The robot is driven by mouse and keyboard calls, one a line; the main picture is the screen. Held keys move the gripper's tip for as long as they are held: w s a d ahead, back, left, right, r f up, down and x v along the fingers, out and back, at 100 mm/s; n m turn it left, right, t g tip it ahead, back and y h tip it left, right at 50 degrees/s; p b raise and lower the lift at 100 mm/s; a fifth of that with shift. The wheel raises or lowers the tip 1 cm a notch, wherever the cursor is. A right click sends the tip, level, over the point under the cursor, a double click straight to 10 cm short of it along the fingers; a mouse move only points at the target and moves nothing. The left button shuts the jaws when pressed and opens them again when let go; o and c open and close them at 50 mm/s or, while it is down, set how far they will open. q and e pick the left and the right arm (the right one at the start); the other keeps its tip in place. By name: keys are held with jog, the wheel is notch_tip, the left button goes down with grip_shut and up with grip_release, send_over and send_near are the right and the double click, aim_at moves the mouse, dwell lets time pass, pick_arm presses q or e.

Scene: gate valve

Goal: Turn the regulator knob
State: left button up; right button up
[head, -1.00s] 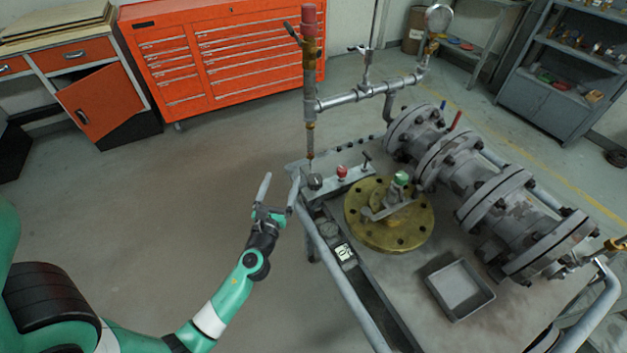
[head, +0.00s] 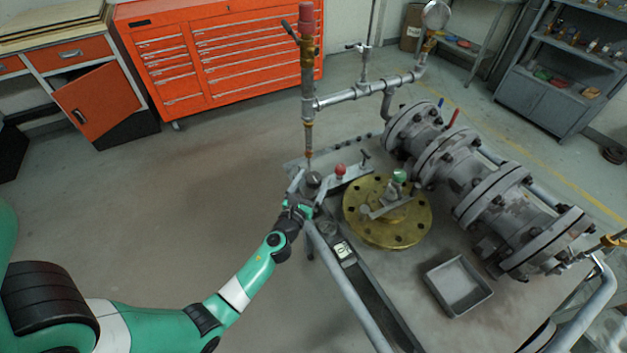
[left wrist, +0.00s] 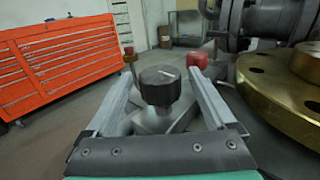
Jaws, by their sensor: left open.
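A dark round regulator knob (left wrist: 160,86) with a light line on its top stands on a grey metal body in the left wrist view. It also shows small in the head view (head: 313,179) at the cart's near left corner. My left gripper (head: 304,184) is open, with one finger on each side of the knob. In the left wrist view the fingers (left wrist: 158,78) show gaps to the knob on both sides. My right gripper is not in view.
A red knob (head: 340,170) stands just right of the regulator knob. A brass flange (head: 418,222), a grey tray (head: 487,303) and large flanged pipes (head: 470,180) are on the cart. A vertical pipe (head: 308,90) rises behind the knob.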

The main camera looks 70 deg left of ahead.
pick_arm(q)
jog(key=shift+w+a, duration=0.3)
jog(key=c, duration=1.4)
jog(key=shift+o, duration=0.2)
